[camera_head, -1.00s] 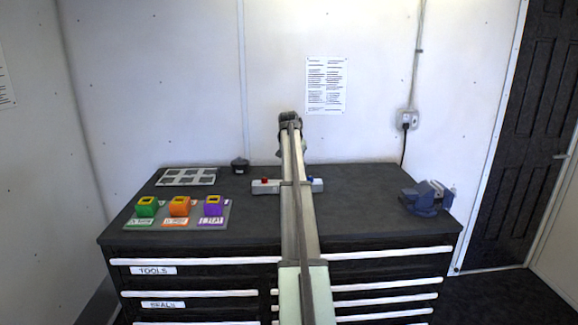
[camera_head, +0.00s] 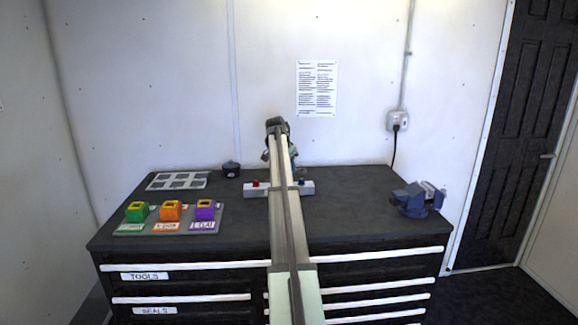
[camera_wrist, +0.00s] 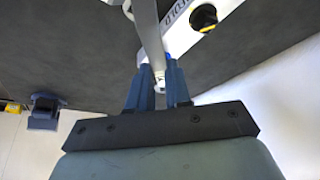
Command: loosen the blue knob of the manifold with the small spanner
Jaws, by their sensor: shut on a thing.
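In the wrist view my gripper (camera_wrist: 158,84) is shut on a grey metal spanner (camera_wrist: 146,28), whose shaft runs up out of the picture. The white manifold (camera_wrist: 188,32) lies behind the spanner, with a black and yellow knob (camera_wrist: 204,17). A bit of blue, seemingly the blue knob (camera_wrist: 168,56), shows just beside the spanner and fingertips; whether they touch is unclear. In the head view the manifold (camera_head: 250,192) lies on the bench, with a red knob (camera_head: 255,184) left and the blue knob (camera_head: 302,182) right. My arm hides its middle and most of the gripper.
A blue vise (camera_head: 416,199) stands at the bench's right; it also shows in the wrist view (camera_wrist: 45,110). At left are a grey compartment tray (camera_head: 178,181), a black round object (camera_head: 231,169), and green (camera_head: 137,211), orange (camera_head: 171,210) and purple (camera_head: 205,209) blocks. The front right bench is clear.

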